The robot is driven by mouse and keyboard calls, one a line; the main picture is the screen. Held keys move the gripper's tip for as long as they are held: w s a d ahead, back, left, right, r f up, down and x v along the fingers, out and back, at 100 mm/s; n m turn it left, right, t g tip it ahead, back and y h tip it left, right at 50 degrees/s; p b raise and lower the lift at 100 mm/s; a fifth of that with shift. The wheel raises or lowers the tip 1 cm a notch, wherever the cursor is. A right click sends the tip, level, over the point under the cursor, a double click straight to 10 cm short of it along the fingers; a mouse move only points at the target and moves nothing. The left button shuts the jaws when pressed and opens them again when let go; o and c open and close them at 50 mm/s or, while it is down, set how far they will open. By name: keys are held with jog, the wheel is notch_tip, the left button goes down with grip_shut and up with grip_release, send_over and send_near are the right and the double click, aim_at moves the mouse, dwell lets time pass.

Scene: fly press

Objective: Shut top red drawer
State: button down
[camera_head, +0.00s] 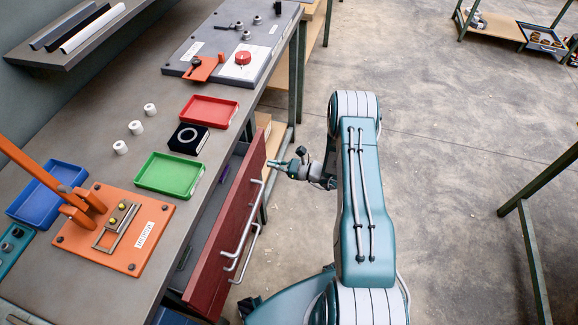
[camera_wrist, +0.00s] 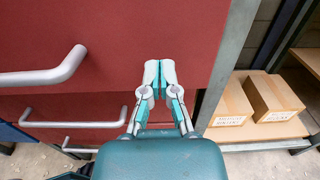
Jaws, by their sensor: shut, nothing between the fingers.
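The top red drawer (camera_head: 226,237) stands pulled out from under the workbench, with its red front and a silver handle (camera_head: 245,222) facing the aisle. Its open inside shows between the front and the bench edge. My gripper (camera_head: 271,164) is at the far end of the drawer front, close to it. In the wrist view, my gripper (camera_wrist: 159,66) is shut and empty, with its fingertips in front of the red drawer front (camera_wrist: 200,35), right of the handle (camera_wrist: 45,76). I cannot tell whether the fingertips touch the front.
Lower drawers with handles (camera_wrist: 75,124) are below. Cardboard boxes (camera_wrist: 270,98) sit on a shelf to the right. The bench top (camera_head: 90,280) holds a green tray (camera_head: 170,175), a red tray (camera_head: 209,111) and an orange press (camera_head: 120,245). Open floor lies to the right.

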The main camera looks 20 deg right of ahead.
aim_at(261, 159)
jog(key=shift+x, duration=0.95)
jog(key=shift+w+d, duration=0.25)
jog(key=shift+w, duration=0.05)
jog(key=shift+w+a, duration=0.15)
jog(key=shift+a, duration=0.4)
jog(key=x, duration=0.4)
jog(key=shift+w, duration=0.15)
jog(key=shift+d, duration=0.15)
